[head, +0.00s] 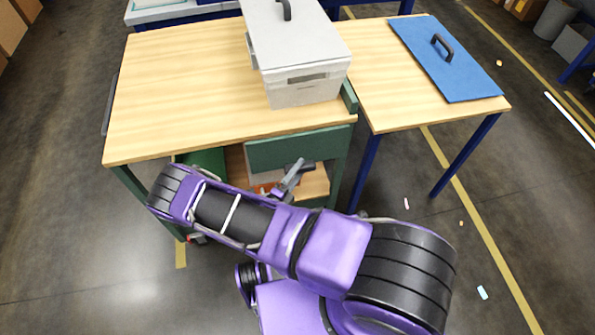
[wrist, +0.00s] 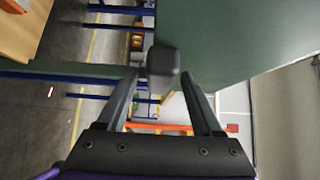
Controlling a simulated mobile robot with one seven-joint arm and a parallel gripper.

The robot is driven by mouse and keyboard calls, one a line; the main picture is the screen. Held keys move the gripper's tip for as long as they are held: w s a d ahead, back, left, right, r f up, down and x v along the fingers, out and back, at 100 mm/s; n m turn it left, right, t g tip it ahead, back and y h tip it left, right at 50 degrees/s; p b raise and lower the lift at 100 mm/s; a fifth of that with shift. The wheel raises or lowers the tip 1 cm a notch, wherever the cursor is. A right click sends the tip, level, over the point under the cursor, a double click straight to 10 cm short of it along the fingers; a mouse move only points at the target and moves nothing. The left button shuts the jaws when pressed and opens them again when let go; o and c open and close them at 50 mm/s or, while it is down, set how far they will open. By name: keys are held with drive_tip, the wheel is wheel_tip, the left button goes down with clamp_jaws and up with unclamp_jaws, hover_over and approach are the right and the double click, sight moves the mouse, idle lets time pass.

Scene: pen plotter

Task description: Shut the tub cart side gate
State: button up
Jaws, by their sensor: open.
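The cart (head: 215,85) has a wooden top and a green frame. A green panel, seemingly the side gate (head: 298,150), shows below the near edge of the top, with a shelf behind and below it. In the wrist view the green panel (wrist: 235,35) fills the upper right. A dark blocky knob (wrist: 162,62) stands at its edge. My gripper (wrist: 160,72) is open, with one finger on each side of the knob; I cannot tell whether they touch it. My purple arm hides part of the cart's lower front in the head view.
A grey lidded tub (head: 302,75) stands on the top at the right. A wooden side table (head: 375,85) with blue legs adjoins on the right and carries a blue lid (head: 445,60). Orange items lie on the lower shelf. The floor at right is mostly open, with small scraps.

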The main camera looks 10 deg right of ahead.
clamp_jaws()
idle(1.4)
